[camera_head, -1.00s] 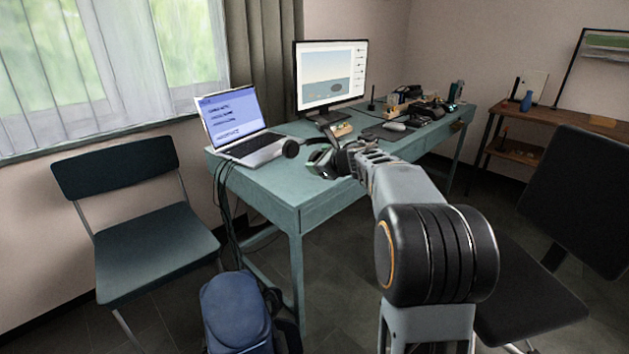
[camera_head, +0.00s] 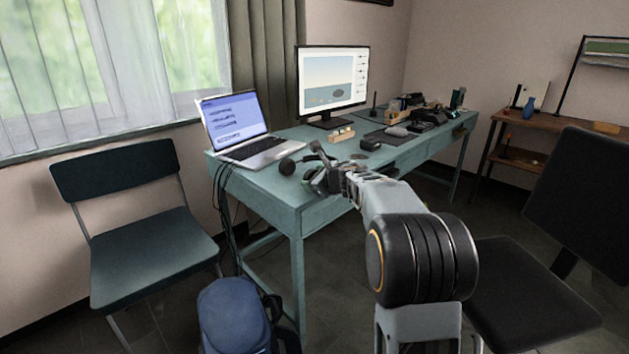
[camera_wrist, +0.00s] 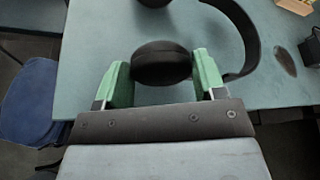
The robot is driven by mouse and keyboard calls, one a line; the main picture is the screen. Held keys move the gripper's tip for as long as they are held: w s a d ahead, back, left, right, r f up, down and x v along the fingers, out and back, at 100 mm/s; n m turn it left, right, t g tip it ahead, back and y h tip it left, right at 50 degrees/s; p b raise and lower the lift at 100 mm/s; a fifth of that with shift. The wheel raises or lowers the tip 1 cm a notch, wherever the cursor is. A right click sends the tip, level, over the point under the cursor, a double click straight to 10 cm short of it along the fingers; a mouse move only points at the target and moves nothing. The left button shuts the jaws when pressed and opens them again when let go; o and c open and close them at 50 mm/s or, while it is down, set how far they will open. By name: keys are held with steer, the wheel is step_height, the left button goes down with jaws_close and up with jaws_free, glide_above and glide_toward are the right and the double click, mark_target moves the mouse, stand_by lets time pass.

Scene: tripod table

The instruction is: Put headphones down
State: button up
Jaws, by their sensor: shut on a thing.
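The black headphones (camera_head: 287,166) are at the near left end of the teal desk (camera_head: 262,181), in front of the laptop. In the wrist view, one round ear cup (camera_wrist: 161,62) sits between the green fingers of my gripper (camera_wrist: 163,72), which is shut on it. The headband (camera_wrist: 248,45) curves away on the right, and the other ear cup (camera_wrist: 153,2) is cut by the top edge. In the head view my gripper (camera_head: 316,176) is low over the desk's near edge and partly hides the headphones. I cannot tell whether they touch the desktop.
An open laptop (camera_head: 236,129) and a monitor (camera_head: 333,78) stand behind. A small wooden block (camera_head: 341,135) and a black box (camera_head: 370,144) lie to the right. A blue backpack (camera_head: 234,316) is on the floor. Bare desktop shows left of the gripper (camera_wrist: 95,40).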

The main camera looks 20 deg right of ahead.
steer(key=o, duration=0.7)
steer(key=shift+r, duration=0.1)
steer(key=s+d+r+m+h+p, duration=0.1)
steer(key=s+r+m+h, duration=0.15)
steer(key=s+m, duration=0.6)
steer(key=s+d+r+m+h+p, duration=0.1)
steer(key=s+m+h, duration=0.4)
steer(key=m, duration=0.6)
steer(key=s+a+f+m+g+y, duration=0.1)
steer(key=s+a+f+m+g, duration=0.2)
steer(key=s+f+m, duration=0.2)
steer(key=s+a+f+m+g+y, duration=0.1)
steer(key=s+a+f+m+g, duration=0.3)
steer(key=s+m, duration=0.5)
steer(key=s+a+f+m+g+y, duration=0.2)
steer(key=s+f+m, duration=0.4)
steer(key=m, duration=0.5)
steer(key=shift+s+a+f+g, duration=0.1)
steer(key=shift+s+a+g, duration=0.35)
steer(key=shift+a, duration=0.15)
steer(key=shift+s+a+f+g, duration=0.1)
steer(key=shift+s+a+g, duration=0.35)
steer(key=shift+a, duration=0.15)
